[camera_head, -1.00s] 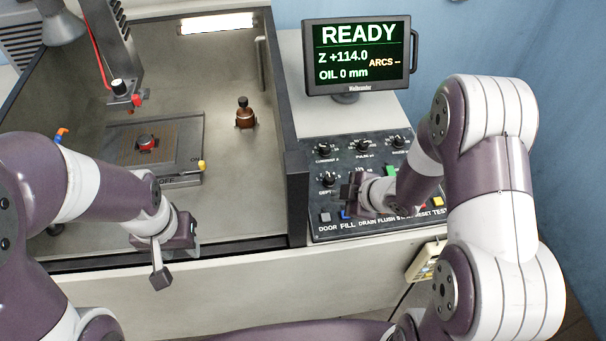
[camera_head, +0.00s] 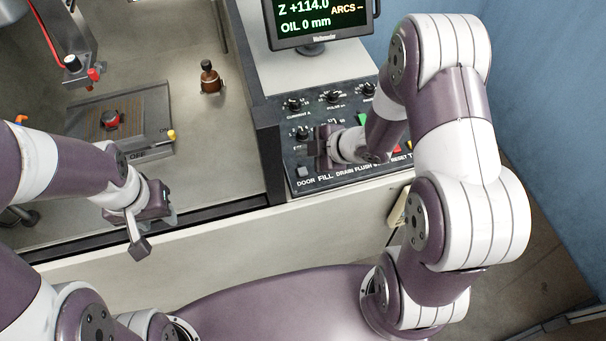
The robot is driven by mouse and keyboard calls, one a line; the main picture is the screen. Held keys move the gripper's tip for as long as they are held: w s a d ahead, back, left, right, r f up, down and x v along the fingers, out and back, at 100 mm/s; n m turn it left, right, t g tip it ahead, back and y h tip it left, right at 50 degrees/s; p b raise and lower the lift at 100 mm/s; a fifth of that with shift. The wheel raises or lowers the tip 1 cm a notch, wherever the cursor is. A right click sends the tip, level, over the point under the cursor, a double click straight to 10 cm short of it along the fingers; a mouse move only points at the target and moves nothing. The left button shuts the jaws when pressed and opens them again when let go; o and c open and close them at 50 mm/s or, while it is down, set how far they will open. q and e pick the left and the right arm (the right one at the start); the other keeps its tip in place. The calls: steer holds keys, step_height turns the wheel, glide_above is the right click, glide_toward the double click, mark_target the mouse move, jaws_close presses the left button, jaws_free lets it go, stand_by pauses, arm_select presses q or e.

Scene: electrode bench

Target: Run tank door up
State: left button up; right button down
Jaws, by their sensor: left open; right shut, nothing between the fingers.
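The tank (camera_head: 215,150) is open at the front, and no raised door panel shows there. A dark slot (camera_head: 220,207) runs along its front edge. The DOOR button (camera_head: 303,171) is a grey square at the front left of the control panel (camera_head: 345,182). My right gripper (camera_head: 318,150) is over the panel's left part, just behind and right of the DOOR button. Its fingertips are hard to make out, and it hides the keys beneath it. My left gripper (camera_head: 146,218) is open and empty at the tank's front edge, one finger pointing toward me.
The screen (camera_head: 318,22) stands behind the panel, its top cut off; it reads Z +114.0 and OIL 0 mm. Inside the tank are a plate with a red-topped part (camera_head: 112,119), a brown bottle (camera_head: 210,79) and a hanging tool head (camera_head: 75,63). Knobs (camera_head: 332,97) stand behind the keys.

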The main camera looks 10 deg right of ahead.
steer(key=b, duration=0.3)
glide_above(306, 173)
step_height(306, 173, down, 5)
steer(key=shift+a+r, duration=0.1)
steer(key=shift+r, duration=0.1)
arm_select(q)
step_height(306, 173, down, 5)
steer(key=shift+w+r, duration=0.1)
steer(key=shift+r, duration=0.05)
arm_select(e)
steer(key=shift+f, duration=0.3)
arm_select(q)
steer(key=shift+a+b, duration=0.1)
steer(key=shift+b, duration=0.2)
arm_select(e)
steer(key=shift+f, duration=0.1)
stand_by(0.5)
arm_select(q)
steer(key=shift+f, duration=0.3)
arm_select(e)
steer(key=shift+f, duration=0.3)
